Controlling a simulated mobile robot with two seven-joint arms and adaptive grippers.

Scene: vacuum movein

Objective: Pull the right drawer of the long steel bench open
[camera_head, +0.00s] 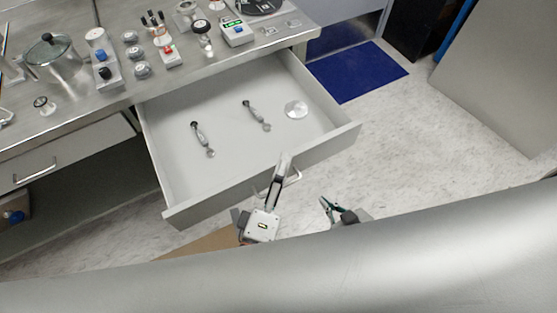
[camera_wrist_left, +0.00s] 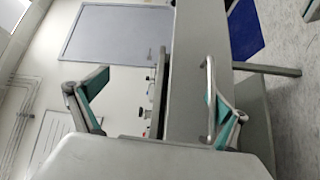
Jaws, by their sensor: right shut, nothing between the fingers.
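The right drawer (camera_head: 215,183) of the long steel bench (camera_head: 110,95) stands pulled far out. Two small handled tools (camera_head: 200,138) and a pale round disc (camera_head: 296,109) lie inside it. Its bar handle (camera_head: 293,176) is on the front panel and also shows in the left wrist view (camera_wrist_left: 210,95). My left gripper (camera_head: 264,205) is at the drawer front, by the handle. In the left wrist view its fingers (camera_wrist_left: 160,95) are spread, one beside the handle; I cannot tell whether it touches. My right gripper (camera_head: 333,211) is shut and empty, to the right of the handle and apart from it.
A pot (camera_head: 53,58), a blue-lidded device and several small items stand on the bench top. A closed drawer (camera_head: 60,155) is to the left. A blue mat (camera_head: 358,74) lies on the floor. Clear floor lies right of the open drawer.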

